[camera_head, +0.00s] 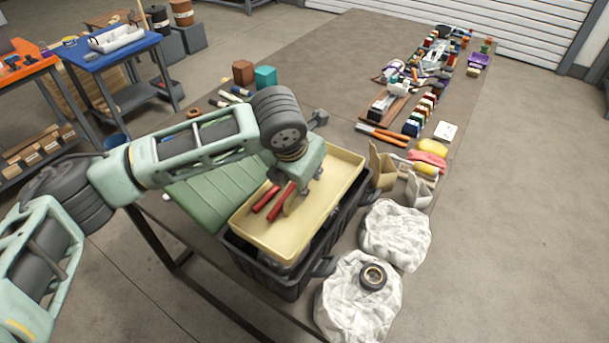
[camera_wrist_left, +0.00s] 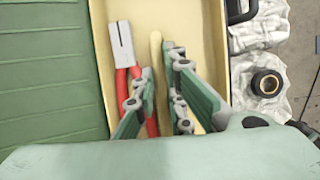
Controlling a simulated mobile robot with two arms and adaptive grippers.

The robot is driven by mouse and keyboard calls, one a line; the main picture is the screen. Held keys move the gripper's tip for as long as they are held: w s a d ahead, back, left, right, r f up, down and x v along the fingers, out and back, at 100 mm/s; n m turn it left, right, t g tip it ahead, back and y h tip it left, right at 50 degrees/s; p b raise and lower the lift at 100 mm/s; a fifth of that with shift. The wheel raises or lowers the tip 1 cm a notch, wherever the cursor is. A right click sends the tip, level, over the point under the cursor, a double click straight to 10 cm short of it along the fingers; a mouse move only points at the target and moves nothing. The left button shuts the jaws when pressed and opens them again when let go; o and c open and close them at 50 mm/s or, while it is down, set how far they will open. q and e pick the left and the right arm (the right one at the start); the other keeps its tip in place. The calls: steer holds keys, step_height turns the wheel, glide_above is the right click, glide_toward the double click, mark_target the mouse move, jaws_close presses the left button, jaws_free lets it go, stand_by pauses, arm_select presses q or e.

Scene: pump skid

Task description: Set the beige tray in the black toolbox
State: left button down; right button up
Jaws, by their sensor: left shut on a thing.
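The beige tray (camera_head: 252,243) is over the black toolbox (camera_head: 262,275) on the table, lined up with its opening. Red-handled pliers (camera_head: 268,198) lie in the tray. My left gripper (camera_head: 297,190) comes down into the tray from above, and its fingers are shut on the tray's raised middle grip (camera_head: 290,205). In the left wrist view the gripper (camera_wrist_left: 158,66) has the beige grip between its fingers, beside the pliers (camera_wrist_left: 121,45). The toolbox's black sides show around the tray; I cannot tell whether the tray touches its bottom. My right gripper is out of view.
A ribbed green panel (camera_head: 205,190) lies left of the toolbox. White cloth bundles (camera_head: 395,235) are on the right, one with a black tape roll (camera_head: 373,277). Cardboard pieces (camera_head: 382,165) stand behind them. Hand tools crowd the far right; the table's middle back is clear.

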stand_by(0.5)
arm_select(q)
steer(key=shift+f+b, duration=0.65)
steer(key=shift+f, duration=2.6)
steer(key=c, duration=1.7)
jaws_free()
steer(key=shift+c, duration=0.2)
steer(key=v, duration=1.2)
